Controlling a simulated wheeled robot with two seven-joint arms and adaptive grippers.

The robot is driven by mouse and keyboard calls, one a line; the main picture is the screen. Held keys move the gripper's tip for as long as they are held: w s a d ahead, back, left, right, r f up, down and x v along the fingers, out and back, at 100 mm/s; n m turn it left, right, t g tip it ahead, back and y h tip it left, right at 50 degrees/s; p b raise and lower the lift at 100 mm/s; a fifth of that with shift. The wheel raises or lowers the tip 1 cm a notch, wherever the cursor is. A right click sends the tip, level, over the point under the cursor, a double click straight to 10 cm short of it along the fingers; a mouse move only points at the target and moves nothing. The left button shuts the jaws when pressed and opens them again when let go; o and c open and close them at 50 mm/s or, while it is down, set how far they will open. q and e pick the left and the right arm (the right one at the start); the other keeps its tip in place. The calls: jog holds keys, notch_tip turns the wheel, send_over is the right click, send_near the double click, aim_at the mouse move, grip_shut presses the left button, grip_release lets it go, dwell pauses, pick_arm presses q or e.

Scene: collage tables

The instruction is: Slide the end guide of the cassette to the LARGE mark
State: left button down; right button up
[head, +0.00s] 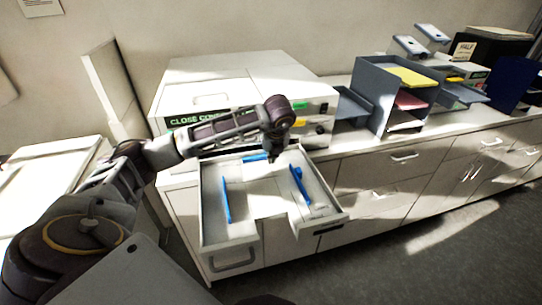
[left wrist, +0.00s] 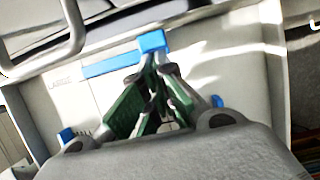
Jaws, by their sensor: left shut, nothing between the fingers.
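The cassette (head: 208,222) is pulled out of the white copier like an open tray. Its blue end guide (head: 255,157) lies across the tray near the copier side. In the left wrist view the end guide (left wrist: 110,65) is a blue bar with a thicker blue block at its right end. My left gripper (head: 272,158) points down into the cassette, shut and empty. In the left wrist view its fingertips (left wrist: 153,62) are right beside the block; I cannot tell whether they touch. Faint printed marks (left wrist: 60,82) show on the tray floor, too blurred to read surely. My right gripper is out of view.
Two blue side guides, left (head: 226,199) and right (head: 301,186), stand in the cassette. The copier (head: 240,80) rises behind it. Grey paper trays (head: 372,85) stand on the counter to the right. Open floor (head: 400,255) lies in front of the drawers.

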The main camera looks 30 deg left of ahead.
pick_arm(q)
jog(key=v, duration=1.1)
jog(key=shift+r, duration=0.25)
jog(key=shift+s+f, duration=0.1)
